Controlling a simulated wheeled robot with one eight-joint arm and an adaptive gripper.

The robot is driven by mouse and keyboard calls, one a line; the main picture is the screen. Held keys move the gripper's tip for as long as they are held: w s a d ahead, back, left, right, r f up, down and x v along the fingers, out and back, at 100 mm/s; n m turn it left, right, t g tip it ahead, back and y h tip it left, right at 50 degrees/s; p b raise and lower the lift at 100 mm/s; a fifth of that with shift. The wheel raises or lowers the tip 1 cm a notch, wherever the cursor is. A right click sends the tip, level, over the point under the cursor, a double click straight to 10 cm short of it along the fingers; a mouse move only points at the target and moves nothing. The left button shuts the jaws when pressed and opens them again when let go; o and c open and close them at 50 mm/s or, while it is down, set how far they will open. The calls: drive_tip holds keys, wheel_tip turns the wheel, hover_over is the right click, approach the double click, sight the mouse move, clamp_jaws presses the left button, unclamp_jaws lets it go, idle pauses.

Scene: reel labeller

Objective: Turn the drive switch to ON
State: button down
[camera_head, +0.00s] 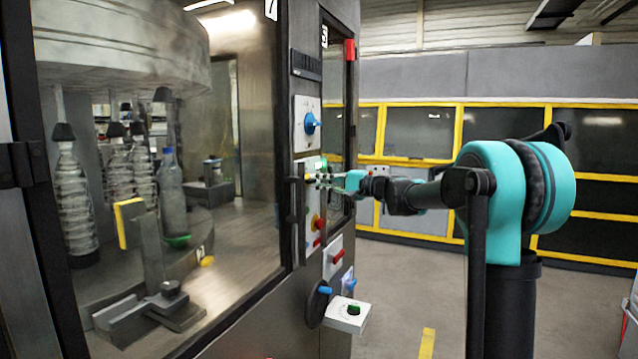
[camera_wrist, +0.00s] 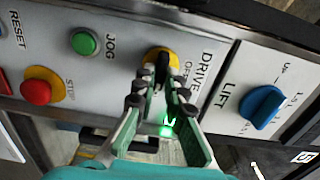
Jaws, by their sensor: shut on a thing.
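The drive switch (camera_wrist: 162,66) is a black knob on a round yellow plate, in the upper middle of the wrist view. DRIVE is printed to its right, with part of OFF showing beside the plate. My gripper (camera_wrist: 161,90) has its fingers on either side of the knob and is shut on it. The fingertips hide part of the knob, so I cannot tell its exact angle. In the head view my gripper (camera_head: 318,179) reaches the machine's control panel from the right, and the switch is mostly hidden there.
A blue LIFT knob (camera_wrist: 262,107) sits right of the switch. A green JOG button (camera_wrist: 84,42) and a red STOP button (camera_wrist: 36,91) on yellow sit to the left. A black door handle (camera_head: 292,207) stands beside the panel. The floor (camera_head: 400,290) right of the machine is clear.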

idle(0.4)
drive_tip(key=c, duration=1.6)
unclamp_jaws()
drive_tip(key=shift+d, duration=0.15)
drive_tip(key=v, duration=1.1)
drive_tip(key=shift+s+d, duration=0.15)
drive_tip(key=shift+d, duration=0.2)
drive_tip(key=s+d+f+n+g+h, duration=0.1)
drive_tip(key=s+f+h, duration=0.2)
drive_tip(key=s+f, duration=0.45)
drive_tip(key=s+d+f+h, duration=0.1)
drive_tip(key=s+f+h, duration=0.25)
drive_tip(key=f, duration=0.65)
drive_tip(key=s+d+f+n+g+h, duration=0.1)
drive_tip(key=s+f+h, duration=0.1)
drive_tip(key=s+f, duration=0.6)
drive_tip(key=s+d+f+h, duration=0.2)
drive_tip(key=s+d+f, duration=0.2)
drive_tip(key=s+f, duration=0.1)
drive_tip(key=s+d+f+n+h, duration=0.1)
drive_tip(key=s+d+f+h, duration=0.2)
drive_tip(key=s+d+f, duration=0.2)
drive_tip(key=s+d+f+n+h, duration=0.1)
drive_tip(key=s+d+f+h, duration=0.2)
drive_tip(key=s+d+f, duration=0.2)
drive_tip(key=shift+s+f+h, duration=0.2)
drive_tip(key=shift+f+h, duration=0.05)
drive_tip(key=shift+f, duration=1.1)
